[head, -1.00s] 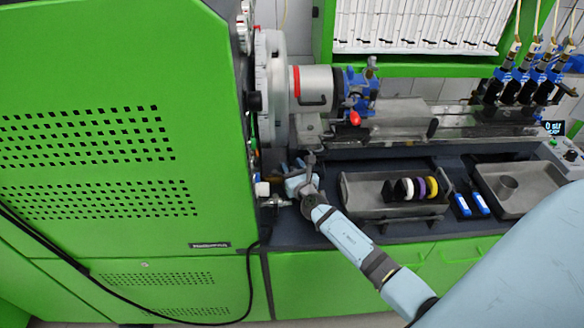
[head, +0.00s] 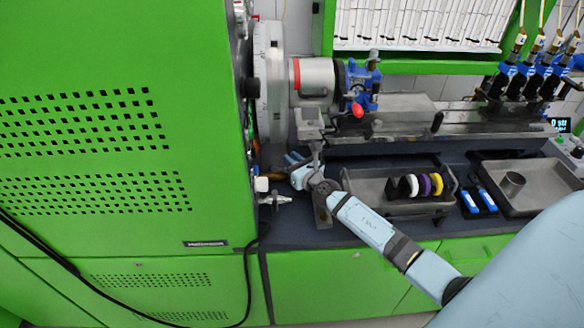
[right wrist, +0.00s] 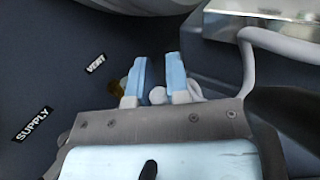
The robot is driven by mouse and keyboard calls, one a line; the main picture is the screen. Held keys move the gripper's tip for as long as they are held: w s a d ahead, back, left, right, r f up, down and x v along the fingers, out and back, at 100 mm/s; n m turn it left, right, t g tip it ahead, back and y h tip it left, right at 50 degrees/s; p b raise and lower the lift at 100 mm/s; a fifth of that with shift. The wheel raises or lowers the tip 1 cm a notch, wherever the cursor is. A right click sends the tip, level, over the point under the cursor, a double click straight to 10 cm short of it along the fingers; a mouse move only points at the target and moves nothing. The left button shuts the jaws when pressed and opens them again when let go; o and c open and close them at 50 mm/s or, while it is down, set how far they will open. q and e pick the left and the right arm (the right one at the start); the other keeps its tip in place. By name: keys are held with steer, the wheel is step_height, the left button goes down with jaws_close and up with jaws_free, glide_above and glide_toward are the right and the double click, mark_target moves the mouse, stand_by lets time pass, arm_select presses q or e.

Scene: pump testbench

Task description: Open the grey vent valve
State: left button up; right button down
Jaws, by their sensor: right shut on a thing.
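The grey vent valve is mostly hidden by my right gripper (head: 290,160). In the right wrist view, a light grey rounded piece (right wrist: 158,95), which looks like its handle, sits between the two blue fingertips of the right gripper (right wrist: 155,75). The fingers are shut on it. A VENT label (right wrist: 95,64) lies on the dark panel just left of the fingers. A brass-coloured fitting (right wrist: 116,88) shows beside the left finger. In the head view the gripper is low beside the green cabinet (head: 120,130). My left gripper is not in view.
A SUPPLY label (right wrist: 33,124) lies further left. A white knob (head: 261,184) and a metal fitting (head: 275,199) stand near the cabinet edge. A tray with coloured rings (head: 380,205) is right of my arm. A grey curved pipe (right wrist: 248,60) is right of the fingers.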

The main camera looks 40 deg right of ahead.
steer(key=c, duration=1.1)
jaws_free()
steer(key=s+b, duration=0.1)
steer(key=s, duration=1.3)
steer(key=shift+d, duration=0.1)
